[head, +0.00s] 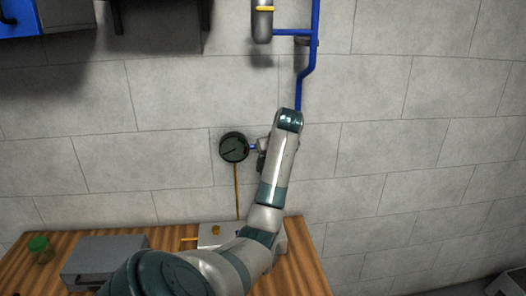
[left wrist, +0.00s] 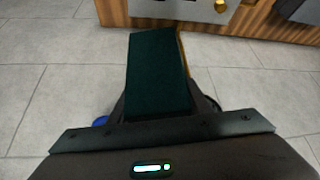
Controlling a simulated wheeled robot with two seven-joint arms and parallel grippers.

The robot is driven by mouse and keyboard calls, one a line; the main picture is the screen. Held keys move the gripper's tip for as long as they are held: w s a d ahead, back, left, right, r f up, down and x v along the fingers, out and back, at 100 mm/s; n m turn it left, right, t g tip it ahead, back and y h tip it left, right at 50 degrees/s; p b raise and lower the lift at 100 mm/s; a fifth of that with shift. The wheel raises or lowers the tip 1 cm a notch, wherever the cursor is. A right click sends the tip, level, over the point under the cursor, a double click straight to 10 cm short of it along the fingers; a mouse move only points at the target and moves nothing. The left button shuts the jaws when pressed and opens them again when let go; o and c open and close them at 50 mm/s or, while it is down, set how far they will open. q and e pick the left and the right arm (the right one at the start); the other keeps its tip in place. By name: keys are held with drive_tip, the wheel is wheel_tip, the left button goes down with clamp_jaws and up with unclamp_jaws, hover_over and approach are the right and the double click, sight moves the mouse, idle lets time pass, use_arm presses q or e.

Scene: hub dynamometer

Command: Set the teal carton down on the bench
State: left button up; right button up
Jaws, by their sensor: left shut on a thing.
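The teal carton (left wrist: 158,75) is a dark teal block in the left wrist view. My left gripper (left wrist: 157,108) is shut on it, and the carton sticks out beyond the jaws. The wooden bench (head: 300,270) runs along the bottom of the head view, and its edge also shows at the top of the left wrist view (left wrist: 262,25). In that view the carton is apart from the bench, with grey wall showing between. My right gripper is not in view.

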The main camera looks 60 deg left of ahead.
use_arm(q)
drive_tip(key=w+d+f+m+t, duration=0.15)
drive_tip(key=w+d+f, duration=0.25)
drive_tip(key=d+f, duration=0.45)
drive_tip(key=w+d+f+m, duration=0.2)
drive_tip(key=w+d+f, duration=0.2)
drive_tip(key=d+f, duration=0.45)
drive_tip(key=w+d+r+m+t+h+b, duration=0.15)
drive_tip(key=d+r+m, duration=0.3)
drive_tip(key=d, duration=1.05)
drive_tip(key=d+r+m+t+h+p, duration=0.15)
drive_tip(key=d+r+m+h, duration=0.35)
drive_tip(key=d, duration=1)
drive_tip(key=s+d+f+m+t+b, duration=0.1)
drive_tip(key=s+d+f+m+b, duration=0.2)
drive_tip(key=d+f+b, duration=0.6)
drive_tip(key=s+f+b, duration=0.1)
drive_tip(key=s+b, duration=0.1)
drive_tip(key=b, duration=0.4)
drive_tip(key=shift+s+f+b, duration=0.25)
drive_tip(key=shift+b, duration=0.1)
drive_tip(key=shift+s, duration=0.1)
